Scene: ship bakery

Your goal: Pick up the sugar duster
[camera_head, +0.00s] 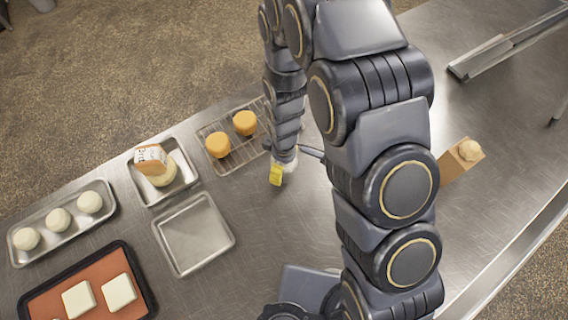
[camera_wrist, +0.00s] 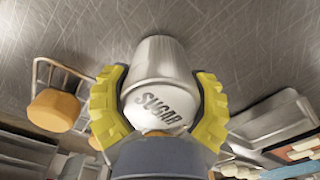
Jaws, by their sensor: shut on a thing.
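The sugar duster (camera_wrist: 158,57) is a metal cylinder with a white end marked SUGAR, seen in the wrist view. My gripper (camera_wrist: 161,85) has its two yellow fingers on either side of the duster, closed against it. In the head view my gripper (camera_head: 276,175) is low over the counter, right of the wire rack. The duster is hidden there behind my arm and gripper. I cannot tell whether it rests on the counter or is just clear of it.
The steel counter (camera_head: 265,235) holds a wire rack (camera_head: 233,160) with two orange-topped items, an empty tray (camera_head: 194,234), a tray with three dough balls (camera_head: 62,220) and a dark-rimmed tray (camera_head: 137,275).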

